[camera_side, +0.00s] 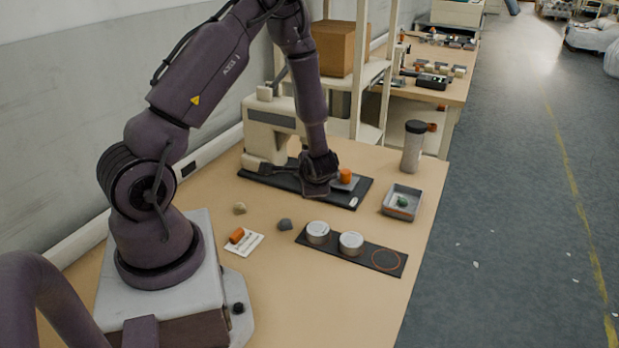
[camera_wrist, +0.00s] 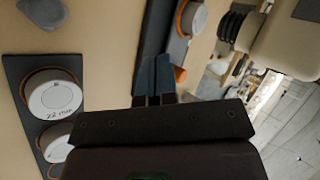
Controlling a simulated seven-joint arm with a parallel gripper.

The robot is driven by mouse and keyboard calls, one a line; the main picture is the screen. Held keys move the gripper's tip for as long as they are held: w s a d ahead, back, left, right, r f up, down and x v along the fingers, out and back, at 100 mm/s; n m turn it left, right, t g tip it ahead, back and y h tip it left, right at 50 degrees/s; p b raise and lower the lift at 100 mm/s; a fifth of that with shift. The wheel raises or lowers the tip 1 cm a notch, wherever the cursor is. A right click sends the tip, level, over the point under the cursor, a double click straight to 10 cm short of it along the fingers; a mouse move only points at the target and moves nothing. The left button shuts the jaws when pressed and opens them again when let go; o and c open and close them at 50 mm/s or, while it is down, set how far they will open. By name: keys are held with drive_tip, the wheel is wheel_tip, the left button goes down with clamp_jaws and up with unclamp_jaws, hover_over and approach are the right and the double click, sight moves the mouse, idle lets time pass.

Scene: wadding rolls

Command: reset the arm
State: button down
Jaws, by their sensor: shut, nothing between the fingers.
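My gripper (camera_side: 318,190) points down at the front of the black base plate (camera_side: 354,198) of a beige machine, left of an orange roll (camera_side: 345,175) on a small grey piece. In the wrist view my gripper (camera_wrist: 155,62) has its dark fingers together, with nothing seen between them. Whether the fingertips touch the plate is unclear. Another orange roll (camera_side: 237,235) lies on a white card (camera_side: 250,246) near my base.
Two white tins (camera_side: 318,231) (camera_side: 351,243) sit on a black strip (camera_side: 300,238) with an empty orange ring. A grey tray (camera_side: 415,214) holds a green lump. A dark-lidded canister (camera_side: 412,150) stands behind. A beige lump (camera_side: 239,208) and grey lump (camera_side: 285,224) lie mid-table.

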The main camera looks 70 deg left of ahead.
drive_tip(key=s+d+r+n+g+h, duration=0.1)
drive_tip(key=s+d+r+g+h, duration=0.1)
drive_tip(key=s+d+r+g, duration=0.5)
drive_tip(key=s+d+r+t+h, duration=0.2)
drive_tip(key=d+r+t, duration=0.3)
drive_tip(key=r, duration=0.5)
drive_tip(key=s+d+r+t+h, duration=0.1)
drive_tip(key=d+r+t+h, duration=0.4)
drive_tip(key=d+r, duration=0.4)
drive_tip(key=shift+s+d+r+n+t, duration=0.4)
drive_tip(key=shift+d+t, duration=0.2)
